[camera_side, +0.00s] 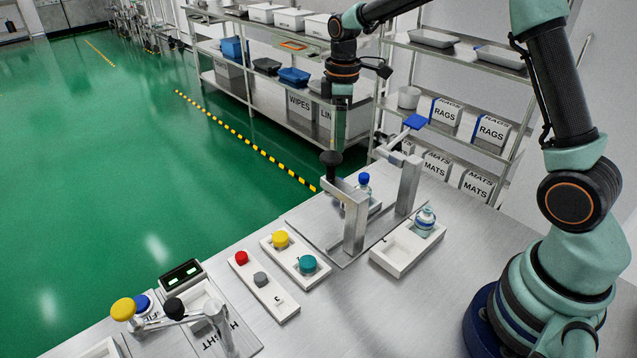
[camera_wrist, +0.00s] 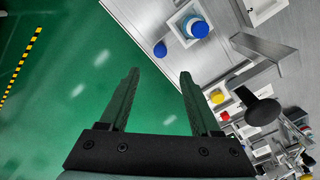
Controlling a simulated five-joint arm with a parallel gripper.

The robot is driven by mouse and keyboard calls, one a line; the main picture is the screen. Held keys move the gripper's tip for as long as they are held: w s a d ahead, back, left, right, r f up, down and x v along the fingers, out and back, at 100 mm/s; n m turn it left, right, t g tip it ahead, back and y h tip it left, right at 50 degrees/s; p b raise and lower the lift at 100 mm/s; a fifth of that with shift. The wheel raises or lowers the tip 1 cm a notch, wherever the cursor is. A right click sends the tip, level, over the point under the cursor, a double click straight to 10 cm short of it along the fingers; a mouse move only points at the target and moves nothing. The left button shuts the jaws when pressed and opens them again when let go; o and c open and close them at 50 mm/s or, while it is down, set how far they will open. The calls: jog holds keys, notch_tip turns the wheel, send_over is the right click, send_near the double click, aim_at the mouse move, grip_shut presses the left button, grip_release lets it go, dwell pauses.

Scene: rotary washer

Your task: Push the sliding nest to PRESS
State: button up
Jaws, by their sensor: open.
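In the side view, the sliding nest (camera_side: 375,206) is a small pale holder at the metal press frame, partly hidden by a post. A clear bottle with a blue cap (camera_side: 364,179) stands in it. In the wrist view, the nest shows as a white square holder (camera_wrist: 176,24) around a blue cap (camera_wrist: 198,28). I cannot read a PRESS mark.
A white two-part tray (camera_side: 390,262) with a bottle stands right of the press. Button blocks with yellow and teal buttons (camera_side: 308,264) and a red button (camera_side: 241,257) stand left. The steel front is clear.

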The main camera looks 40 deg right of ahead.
notch_tip(320, 180, down, 11)
jog(key=shift+f, duration=0.15)
dwell(0.4)
grip_shut()
dwell(1.2)
